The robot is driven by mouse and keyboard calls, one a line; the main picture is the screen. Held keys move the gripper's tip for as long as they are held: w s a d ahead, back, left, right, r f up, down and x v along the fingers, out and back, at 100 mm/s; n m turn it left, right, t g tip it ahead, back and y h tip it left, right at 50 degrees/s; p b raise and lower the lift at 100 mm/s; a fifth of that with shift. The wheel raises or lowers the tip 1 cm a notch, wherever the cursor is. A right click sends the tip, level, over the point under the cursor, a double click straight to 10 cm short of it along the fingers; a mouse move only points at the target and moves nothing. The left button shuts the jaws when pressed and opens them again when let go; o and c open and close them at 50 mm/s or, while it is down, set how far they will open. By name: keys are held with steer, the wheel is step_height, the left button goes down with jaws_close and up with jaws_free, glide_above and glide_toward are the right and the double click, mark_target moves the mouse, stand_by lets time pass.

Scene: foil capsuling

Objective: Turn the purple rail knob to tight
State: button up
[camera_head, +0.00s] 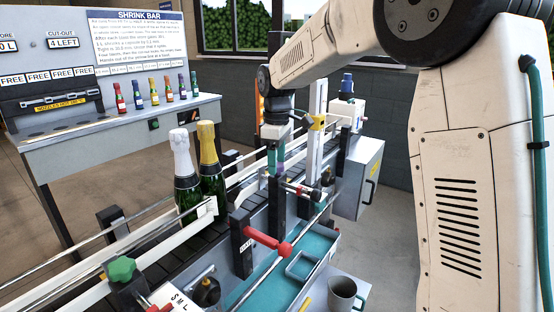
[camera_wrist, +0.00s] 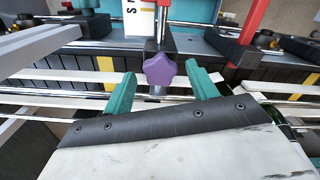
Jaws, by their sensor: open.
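The purple rail knob (camera_wrist: 159,69) is star-shaped and sits on a metal post in the middle of the wrist view. My gripper (camera_wrist: 160,76) is open, with one teal finger on each side of the knob and a visible gap on both sides. The fingers do not appear to touch it. In the head view my gripper (camera_head: 275,158) points down over the conveyor rail, and a small purple part of the knob (camera_head: 281,168) shows beside it. The knob's setting cannot be read.
Two foil-topped bottles (camera_head: 198,175) stand on the conveyor to the left. A red lever (camera_head: 267,241), a green knob (camera_head: 122,269) and a grey cup (camera_head: 342,294) are nearer. A red post (camera_wrist: 252,20) rises right of the purple knob.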

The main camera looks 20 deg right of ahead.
steer(key=c, duration=1)
steer(key=shift+m, duration=0.4)
steer(key=m, duration=0.2)
steer(key=shift+m, duration=0.4)
steer(key=m, duration=0.3)
steer(key=shift+w+m, duration=0.1)
steer(key=shift+m, duration=0.3)
steer(key=m, duration=0.6)
steer(key=shift+d+m, duration=0.1)
steer(key=shift+m, duration=0.3)
steer(key=o, duration=1)
